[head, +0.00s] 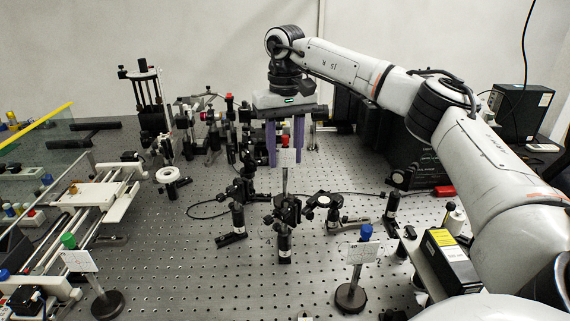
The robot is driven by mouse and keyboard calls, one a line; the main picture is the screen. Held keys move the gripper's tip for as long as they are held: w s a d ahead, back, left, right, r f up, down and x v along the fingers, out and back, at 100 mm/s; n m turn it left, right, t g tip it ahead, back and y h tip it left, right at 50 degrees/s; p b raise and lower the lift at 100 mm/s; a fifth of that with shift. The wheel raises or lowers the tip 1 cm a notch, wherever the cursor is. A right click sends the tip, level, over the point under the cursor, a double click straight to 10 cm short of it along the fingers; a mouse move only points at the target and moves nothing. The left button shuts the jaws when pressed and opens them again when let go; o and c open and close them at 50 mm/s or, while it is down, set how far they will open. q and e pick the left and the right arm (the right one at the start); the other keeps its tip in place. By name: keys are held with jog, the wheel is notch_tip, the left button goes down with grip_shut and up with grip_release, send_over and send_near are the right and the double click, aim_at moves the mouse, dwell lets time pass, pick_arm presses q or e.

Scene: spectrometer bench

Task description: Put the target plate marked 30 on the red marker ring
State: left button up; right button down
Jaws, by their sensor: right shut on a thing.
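My right gripper (285,143) is at the back middle of the bench, its purple fingers pointing down. It is shut on a small white target plate (287,158) with a red top and a thin post below. The post's lower end is hidden behind black optics. Another white target plate (79,260) with a green top stands on a round black base at the front left. A third target plate (362,253) with a blue top stands at the front right. The marks on the plates are too small to read. I cannot make out a red marker ring. My left gripper is out of view.
Several black optic mounts (284,243) stand on the perforated bench (185,270) in front of my right gripper. A white ring-shaped part (168,175) is at the left. A black box with a yellow label (449,245) is at the right.

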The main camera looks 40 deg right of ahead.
notch_tip(320, 180, down, 3)
jog(key=shift+r, duration=0.1)
jog(key=c, duration=1.1)
grip_release()
jog(key=shift+r, duration=0.1)
notch_tip(320, 180, up, 12)
jog(key=shift+f, duration=0.1)
